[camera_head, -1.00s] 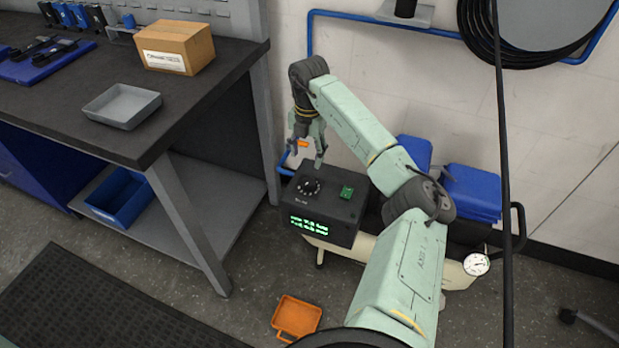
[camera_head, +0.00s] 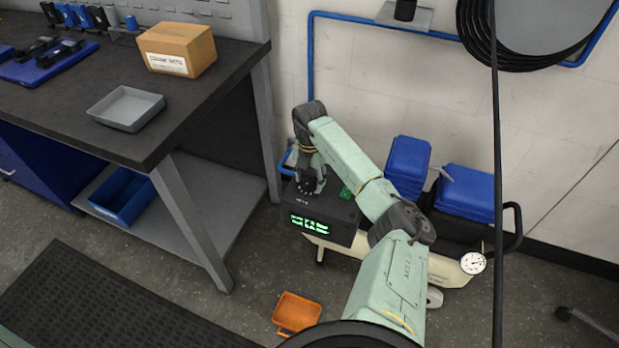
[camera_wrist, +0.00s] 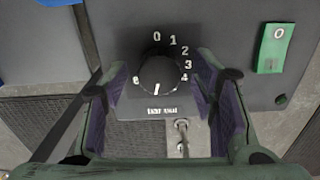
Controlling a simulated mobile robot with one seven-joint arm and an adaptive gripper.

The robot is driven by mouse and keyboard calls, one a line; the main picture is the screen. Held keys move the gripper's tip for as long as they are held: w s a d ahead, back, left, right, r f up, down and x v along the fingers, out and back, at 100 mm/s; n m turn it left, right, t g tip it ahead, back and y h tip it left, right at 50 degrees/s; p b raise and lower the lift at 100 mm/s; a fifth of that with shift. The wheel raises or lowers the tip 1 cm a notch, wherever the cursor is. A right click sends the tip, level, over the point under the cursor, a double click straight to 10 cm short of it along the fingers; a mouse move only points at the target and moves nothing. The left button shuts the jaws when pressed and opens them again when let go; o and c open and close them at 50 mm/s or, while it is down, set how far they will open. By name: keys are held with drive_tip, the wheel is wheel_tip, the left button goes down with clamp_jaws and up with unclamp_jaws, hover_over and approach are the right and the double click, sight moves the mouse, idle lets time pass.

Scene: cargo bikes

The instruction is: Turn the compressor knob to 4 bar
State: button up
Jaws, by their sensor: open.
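The compressor's dark control box (camera_head: 340,230) has a round black knob (camera_wrist: 158,74) on its top, seen closely in the wrist view. Numerals 0 to 4 run from above the knob down its right side. A white line on the knob points down, away from the 4 at the lower right. My gripper (camera_wrist: 165,88) is open, with one finger on each side of the knob. I cannot tell whether either finger touches it. In the head view my gripper (camera_head: 309,182) is down at the box top and partly hides the knob.
A green switch (camera_wrist: 274,48) marked 0 sits right of the knob. A lit green display (camera_head: 310,224) is on the box front. A round gauge (camera_head: 473,263) is at the right. The workbench (camera_head: 190,110) stands left; an orange tray (camera_head: 297,313) lies on the floor.

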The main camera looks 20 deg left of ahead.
drive_tip(key=c, duration=1.2)
drive_tip(key=shift+o, duration=0.2)
drive_tip(key=shift+n, duration=0.4)
drive_tip(key=n+b, duration=0.1)
drive_tip(key=n, duration=0.1)
drive_tip(key=shift+n, duration=0.4)
drive_tip(key=n+b, duration=0.1)
drive_tip(key=n, duration=0.2)
drive_tip(key=shift+f+n, duration=0.1)
drive_tip(key=shift+n, duration=0.2)
drive_tip(key=n+b, duration=0.2)
drive_tip(key=n, duration=0.1)
drive_tip(key=shift+n, duration=0.3)
drive_tip(key=shift+n+b, duration=0.95)
drive_tip(key=shift+n, duration=1.05)
drive_tip(key=shift+a, duration=0.1)
